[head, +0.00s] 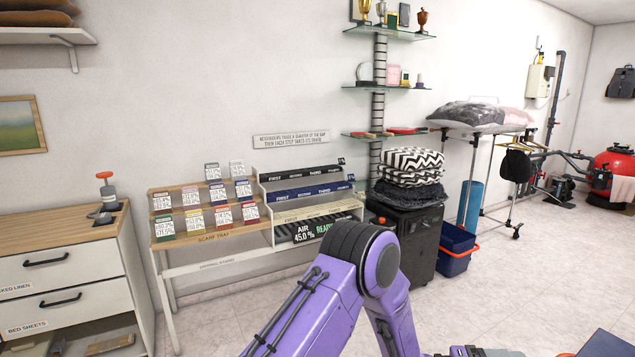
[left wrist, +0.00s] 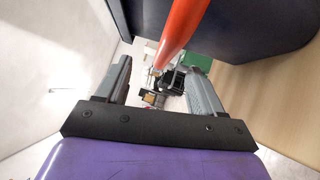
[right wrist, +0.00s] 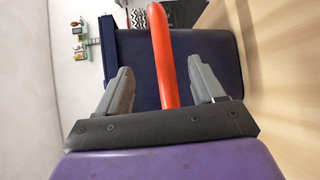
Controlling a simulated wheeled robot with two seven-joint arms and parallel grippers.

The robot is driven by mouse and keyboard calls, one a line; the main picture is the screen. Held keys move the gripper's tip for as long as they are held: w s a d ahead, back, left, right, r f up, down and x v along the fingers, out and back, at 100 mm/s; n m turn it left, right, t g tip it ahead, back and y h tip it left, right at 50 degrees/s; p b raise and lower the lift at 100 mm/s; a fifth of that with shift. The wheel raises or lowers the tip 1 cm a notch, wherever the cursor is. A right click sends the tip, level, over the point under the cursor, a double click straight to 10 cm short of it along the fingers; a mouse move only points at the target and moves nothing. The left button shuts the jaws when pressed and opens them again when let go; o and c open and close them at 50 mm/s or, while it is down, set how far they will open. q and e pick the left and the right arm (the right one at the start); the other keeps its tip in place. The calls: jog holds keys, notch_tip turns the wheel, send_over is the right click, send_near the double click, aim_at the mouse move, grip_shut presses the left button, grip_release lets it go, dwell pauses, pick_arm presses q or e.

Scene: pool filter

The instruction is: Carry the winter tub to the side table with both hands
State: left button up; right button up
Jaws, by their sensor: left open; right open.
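The winter tub appears to be the navy tub (right wrist: 215,60) with an orange handle in the right wrist view. My right gripper (right wrist: 162,70) is open, with the orange handle (right wrist: 166,55) between its fingers; I cannot tell whether they touch it. In the left wrist view, my left gripper (left wrist: 157,70) is open around or just behind another orange handle (left wrist: 182,32), with the navy tub wall (left wrist: 230,18) above it.
Open floor (head: 520,290) lies at right.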

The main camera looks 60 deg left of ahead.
jog(key=shift+v, duration=1.15)
pick_arm(q)
jog(key=v, duration=1.2)
pick_arm(e)
jog(key=v, duration=1.2)
jog(key=shift+f, duration=0.1)
